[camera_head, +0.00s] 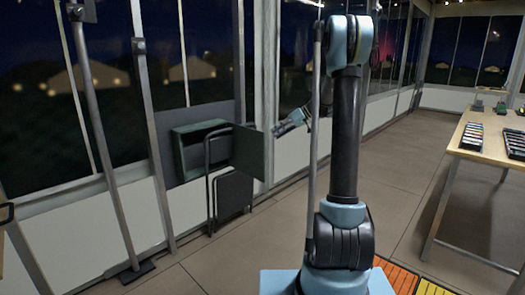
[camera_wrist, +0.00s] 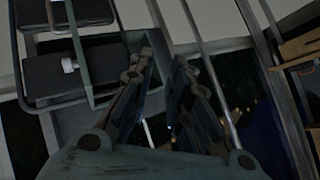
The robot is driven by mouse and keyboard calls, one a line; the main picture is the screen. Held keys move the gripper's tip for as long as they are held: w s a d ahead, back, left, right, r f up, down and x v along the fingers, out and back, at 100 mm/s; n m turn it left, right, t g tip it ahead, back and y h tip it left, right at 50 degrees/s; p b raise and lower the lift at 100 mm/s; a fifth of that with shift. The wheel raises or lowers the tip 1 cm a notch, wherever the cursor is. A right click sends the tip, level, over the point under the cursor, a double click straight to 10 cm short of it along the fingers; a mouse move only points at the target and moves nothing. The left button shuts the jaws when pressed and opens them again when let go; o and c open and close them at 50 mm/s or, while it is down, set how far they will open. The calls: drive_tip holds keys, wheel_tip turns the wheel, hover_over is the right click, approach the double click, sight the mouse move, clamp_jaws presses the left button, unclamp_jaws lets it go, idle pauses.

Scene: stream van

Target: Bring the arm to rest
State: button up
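My arm rises upright in the middle of the head view and bends over at its top. Its far end reaches back beyond the upright link, partly hidden by it. My gripper (camera_head: 285,128) shows there, pointing left and slightly down, near the window wall. In the wrist view my gripper (camera_wrist: 167,65) has its two fingers apart with a gap between the tips. Nothing is seen held between them.
A dark green wall box (camera_head: 187,155) with an open door (camera_head: 250,152) is left of my gripper. A folded chair (camera_head: 232,195) leans below it. Metal poles (camera_head: 100,140) stand at the left. A wooden table (camera_head: 480,136) with trays is right. Floor (camera_head: 405,165) between is clear.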

drive_tip(key=s+d+m+h, duration=0.3)
drive_tip(key=s+m+h, duration=0.2)
drive_tip(key=s, duration=2.3)
drive_tip(key=s+d+f+m+h, duration=0.1)
drive_tip(key=s+d+f+h, duration=0.1)
drive_tip(key=s+f, duration=0.2)
drive_tip(key=s+d+f+m+h, duration=0.1)
drive_tip(key=s+d+f, duration=0.2)
drive_tip(key=s, duration=0.7)
drive_tip(key=s+d+f+m+t+h, duration=0.1)
drive_tip(key=s+d+f+m+h, duration=0.1)
drive_tip(key=s+f, duration=0.3)
drive_tip(key=shift+s+d+f+h, duration=0.35)
drive_tip(key=shift+s+d, duration=0.25)
drive_tip(key=shift+s, duration=0.6)
